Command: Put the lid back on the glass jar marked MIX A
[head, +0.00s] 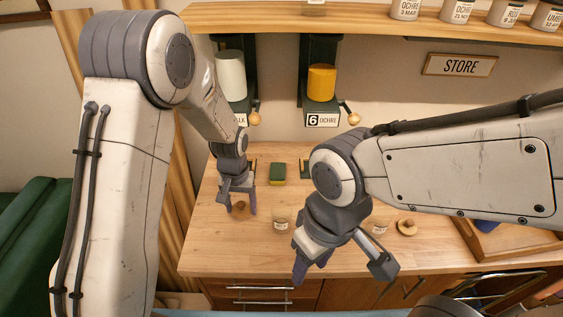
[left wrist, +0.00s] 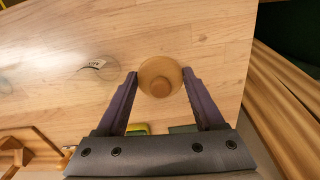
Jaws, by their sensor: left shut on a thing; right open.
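My left gripper (head: 240,211) is shut on a round wooden lid with a knob (head: 240,206). In the left wrist view the lid (left wrist: 160,76) sits between the two fingertips; I cannot tell its exact height over the table. A glass jar with a pale label (head: 282,223) stands to the right of my left gripper; it also shows in the left wrist view (left wrist: 97,68). A second labelled glass jar (head: 378,226) stands further right. Both labels are too small to read. My right gripper (head: 336,270) is open and empty near the table's front edge.
Another wooden lid (head: 407,227) lies right of the second jar. A wooden tray (head: 490,238) is at the right. Pigment dispensers (head: 321,84) hang above the back. My right arm hangs over the table's middle.

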